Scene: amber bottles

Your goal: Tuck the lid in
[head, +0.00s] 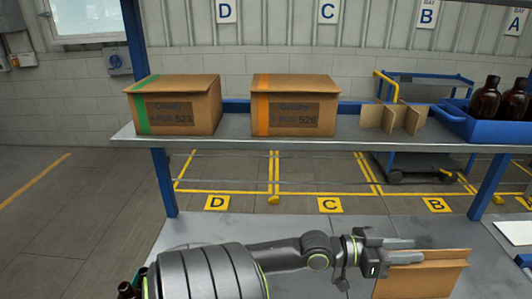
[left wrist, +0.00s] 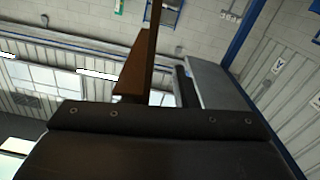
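A brown cardboard carton (head: 422,281) shows at the lower right of the head view, cut off by the bottom edge. An upright brown cardboard panel (left wrist: 146,62) shows in the left wrist view; I cannot tell whether it is the lid. My left gripper (head: 415,250) reaches in from the left over the carton's top edge. Its two fingers are apart, and I cannot tell whether they touch the cardboard. My right gripper is not in view.
Two closed cartons, one green-taped (head: 175,107) and one orange-taped (head: 292,107), stand on the shelf (head: 235,136). A cardboard divider (head: 393,118) and a blue crate (head: 487,128) with amber bottles (head: 485,100) stand to their right. The bench (head: 210,228) behind my arm is bare.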

